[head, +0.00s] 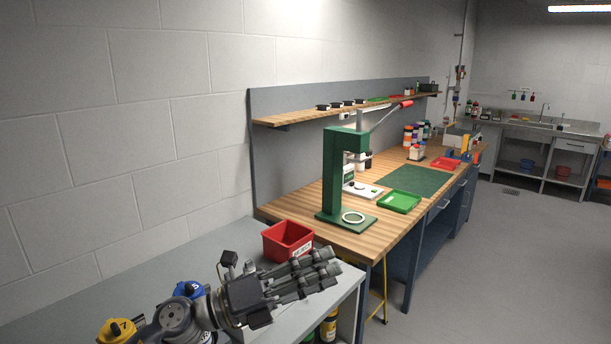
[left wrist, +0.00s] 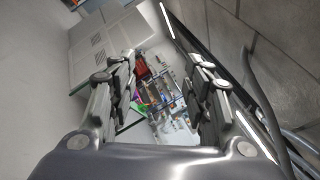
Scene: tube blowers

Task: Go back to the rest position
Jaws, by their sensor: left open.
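My left gripper (head: 328,268) reaches in from the lower left of the head view, above the grey bench top. Its fingers point right. In the left wrist view the two fingers of this gripper (left wrist: 164,68) stand well apart on either side, with nothing between them. It is open and empty. A red bin (head: 287,241) with a white label sits on the bench just behind the fingers in the head view. I cannot tell how large the gap between them is. My right gripper is not in view.
A wooden workbench (head: 300,208) stands beyond the grey bench (head: 190,262), carrying a green press (head: 336,175) and a green tray (head: 399,201). A shelf (head: 290,116) runs along the wall. A yellow-capped container (head: 118,329) is near my arm. The floor at right (head: 500,270) is clear.

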